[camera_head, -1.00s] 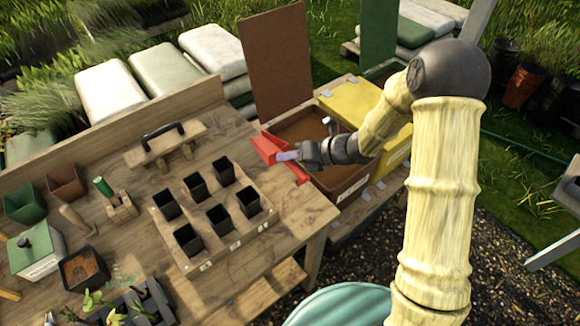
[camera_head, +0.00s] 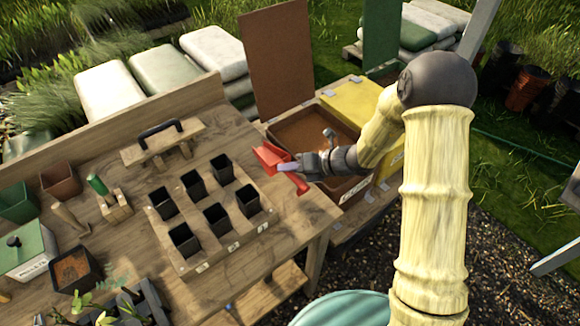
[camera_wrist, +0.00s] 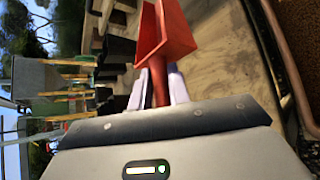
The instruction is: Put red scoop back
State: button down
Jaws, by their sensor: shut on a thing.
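The red scoop (camera_head: 272,158) is held in my gripper (camera_head: 290,167) over the right edge of the wooden bench. In the wrist view the red scoop (camera_wrist: 167,38) points away from me, with its handle between the two pale fingers of my gripper (camera_wrist: 158,88). The fingers are shut on the handle. An open bin of brown soil (camera_head: 305,132) stands beside the bench, just behind and right of the gripper. Part of this bin is hidden by my arm.
A wooden rack (camera_head: 178,262) with several black pots stands on the bench. A yellow-lidded bin (camera_head: 352,100) adjoins the soil bin. Bare bench top lies right of the rack.

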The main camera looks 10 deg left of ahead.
jog(key=shift+f+b, duration=1.7)
jog(key=shift+f, duration=0.65)
jog(key=shift+f+b, duration=0.4)
jog(key=shift+f, duration=0.2)
jog(key=c, duration=1.3)
grip_release()
jog(key=shift+o, duration=0.2)
jog(key=shift+d, duration=0.1)
jog(key=v, duration=1.7)
jog(key=shift+r, duration=0.2)
jog(key=shift+s, duration=0.1)
